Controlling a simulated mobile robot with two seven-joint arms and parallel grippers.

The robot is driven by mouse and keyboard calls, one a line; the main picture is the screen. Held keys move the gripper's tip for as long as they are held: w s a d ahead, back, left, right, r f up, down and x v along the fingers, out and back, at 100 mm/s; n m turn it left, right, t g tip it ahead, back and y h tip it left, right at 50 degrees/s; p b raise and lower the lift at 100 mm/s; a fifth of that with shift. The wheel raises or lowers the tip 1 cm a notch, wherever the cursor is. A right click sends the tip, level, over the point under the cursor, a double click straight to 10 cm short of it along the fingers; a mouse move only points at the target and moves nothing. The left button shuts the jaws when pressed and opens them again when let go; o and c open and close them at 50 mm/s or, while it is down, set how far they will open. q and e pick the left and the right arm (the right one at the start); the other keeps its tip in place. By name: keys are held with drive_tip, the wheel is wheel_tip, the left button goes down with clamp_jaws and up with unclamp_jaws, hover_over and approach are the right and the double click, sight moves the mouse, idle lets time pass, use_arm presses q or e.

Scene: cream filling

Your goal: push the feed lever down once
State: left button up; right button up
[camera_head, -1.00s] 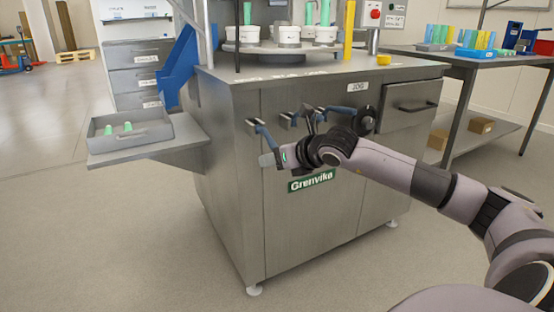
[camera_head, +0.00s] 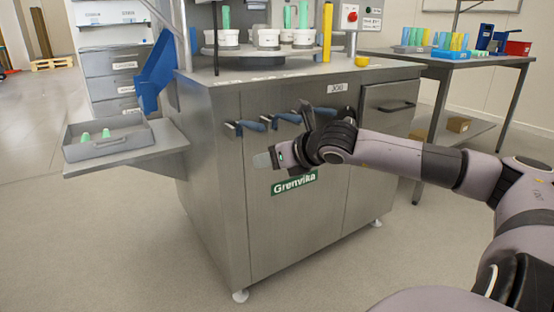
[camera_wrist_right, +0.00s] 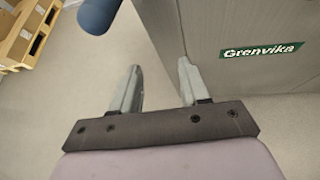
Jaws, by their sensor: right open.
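I cannot tell from any label which is the feed lever. My right gripper (camera_head: 264,160) is below the leftmost handle, apart from it, pointing left. In the wrist view the fingers (camera_wrist_right: 160,90) are open with nothing between them. A rounded blue handle end (camera_wrist_right: 98,14) shows at the top left, beyond the fingers. My left gripper is out of view.
A grey tray (camera_head: 105,148) with green pieces sits on the left side shelf (camera_head: 170,145). The machine top (camera_head: 330,70) carries a turntable with white cups. A drawer (camera_head: 390,105) is at the right. The floor in front is clear.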

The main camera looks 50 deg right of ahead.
use_arm(q)
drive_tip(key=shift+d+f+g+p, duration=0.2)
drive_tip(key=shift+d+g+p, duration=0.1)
drive_tip(key=shift+p, duration=0.25)
use_arm(e)
drive_tip(key=shift+s+a+r, duration=0.2)
drive_tip(key=shift+s+r, duration=0.2)
drive_tip(key=shift+s, duration=0.25)
drive_tip(key=shift+s+a+r, duration=0.2)
drive_tip(key=shift+s+r, duration=0.2)
drive_tip(key=shift+s, duration=0.2)
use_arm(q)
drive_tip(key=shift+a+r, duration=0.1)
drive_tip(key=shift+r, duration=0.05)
